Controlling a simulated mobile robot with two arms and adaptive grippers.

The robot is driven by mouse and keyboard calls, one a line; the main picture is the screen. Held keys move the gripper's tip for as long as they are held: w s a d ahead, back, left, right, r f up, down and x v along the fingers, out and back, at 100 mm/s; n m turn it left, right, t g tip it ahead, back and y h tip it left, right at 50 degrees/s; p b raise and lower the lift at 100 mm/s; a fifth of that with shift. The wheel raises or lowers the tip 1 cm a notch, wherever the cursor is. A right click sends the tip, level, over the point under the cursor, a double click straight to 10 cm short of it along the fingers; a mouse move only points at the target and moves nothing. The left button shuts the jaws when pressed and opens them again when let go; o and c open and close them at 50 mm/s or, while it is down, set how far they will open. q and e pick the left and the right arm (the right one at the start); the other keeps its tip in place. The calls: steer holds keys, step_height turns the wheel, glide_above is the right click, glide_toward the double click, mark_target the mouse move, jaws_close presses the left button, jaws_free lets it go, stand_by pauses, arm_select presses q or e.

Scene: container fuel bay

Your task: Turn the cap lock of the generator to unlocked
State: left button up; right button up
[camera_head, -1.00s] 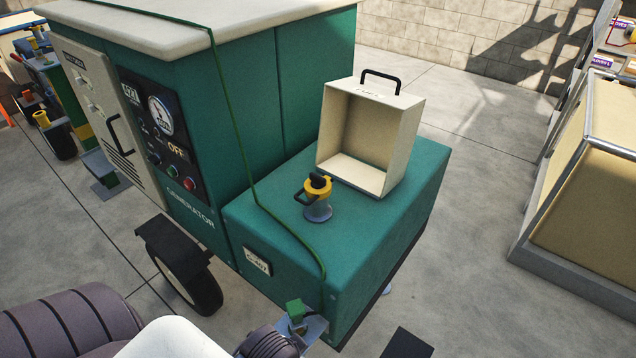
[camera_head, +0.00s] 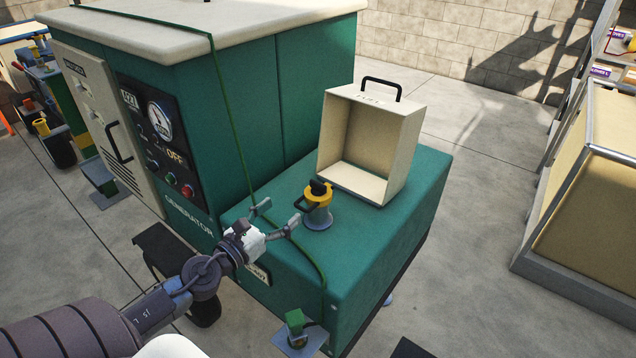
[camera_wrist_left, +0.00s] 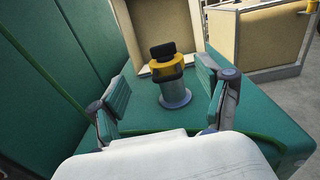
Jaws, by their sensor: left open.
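The green generator (camera_head: 385,240) has a low deck with a short grey filler neck (camera_head: 318,220) on it. A yellow fuel cap (camera_head: 316,198) with a black lock knob (camera_head: 320,187) on top sits on the neck. My left gripper (camera_head: 279,212) is open and empty over the deck, just left of the cap and apart from it. In the left wrist view the cap (camera_wrist_left: 167,68) and its black knob (camera_wrist_left: 162,50) stand ahead, between and beyond the open fingers (camera_wrist_left: 163,100). My right gripper is out of view.
An open beige box (camera_head: 365,140) with a black handle stands on the deck behind the cap. A green cable (camera_head: 240,140) runs down the generator and across the deck near my left gripper. A tan crate (camera_head: 590,190) stands at the right, with clear floor between.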

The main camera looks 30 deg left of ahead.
mark_target(317, 184)
arm_select(q)
steer(key=w+p, duration=0.1)
steer(key=w, duration=0.3)
steer(key=w+p, duration=0.1)
steer(key=w, duration=0.3)
steer(key=w+d+p, duration=0.1)
steer(key=w, duration=0.3)
steer(key=shift+w, duration=0.35)
steer(key=shift+w+d+f, duration=0.1)
steer(key=shift+w, duration=0.45)
steer(key=c, duration=1.2)
